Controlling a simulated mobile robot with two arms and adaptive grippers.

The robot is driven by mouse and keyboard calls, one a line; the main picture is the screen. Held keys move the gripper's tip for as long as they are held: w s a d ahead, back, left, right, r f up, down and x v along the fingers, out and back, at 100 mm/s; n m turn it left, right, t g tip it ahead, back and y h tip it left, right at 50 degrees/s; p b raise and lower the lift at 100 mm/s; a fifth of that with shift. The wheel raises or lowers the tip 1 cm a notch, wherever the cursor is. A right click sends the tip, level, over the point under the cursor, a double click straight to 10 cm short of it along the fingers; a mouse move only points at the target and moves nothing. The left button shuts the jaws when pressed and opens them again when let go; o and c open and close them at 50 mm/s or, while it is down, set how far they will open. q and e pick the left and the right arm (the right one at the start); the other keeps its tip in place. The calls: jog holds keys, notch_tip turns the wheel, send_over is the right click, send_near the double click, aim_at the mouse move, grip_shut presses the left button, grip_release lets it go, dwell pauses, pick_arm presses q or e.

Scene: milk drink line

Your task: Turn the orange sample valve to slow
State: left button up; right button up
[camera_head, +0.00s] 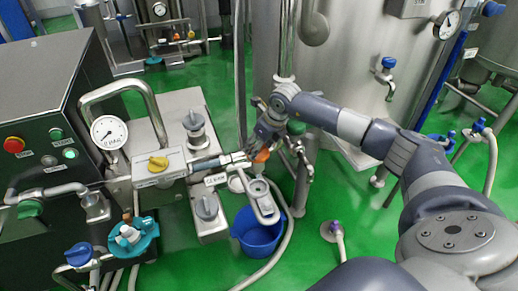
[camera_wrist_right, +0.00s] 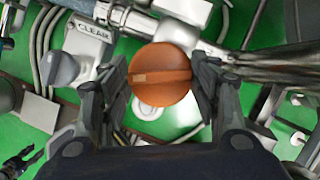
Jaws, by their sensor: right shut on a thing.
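The orange sample valve (camera_wrist_right: 160,76) is a round orange knob with a raised bar across it and a paler mark at its left end. It sits between the two fingers of my right gripper (camera_wrist_right: 160,84) in the right wrist view, and the fingers close on its sides. In the head view the orange knob (camera_head: 262,156) shows only as a small patch below my right gripper (camera_head: 262,140), which partly hides it. A slow marking is not readable. My left gripper is not in view.
A blue bucket (camera_head: 258,236) stands on the green floor below. A yellow-knobbed box (camera_head: 158,166) and a pressure gauge (camera_head: 108,133) are to the left. A large steel tank (camera_head: 352,75) stands behind.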

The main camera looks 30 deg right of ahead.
aim_at(266, 157)
jog(key=shift+n, duration=0.4)
jog(key=o, duration=1)
jog(key=shift+o, duration=0.2)
jog(key=v, duration=0.7)
jog(key=shift+r, duration=0.2)
jog(key=shift+d, duration=0.1)
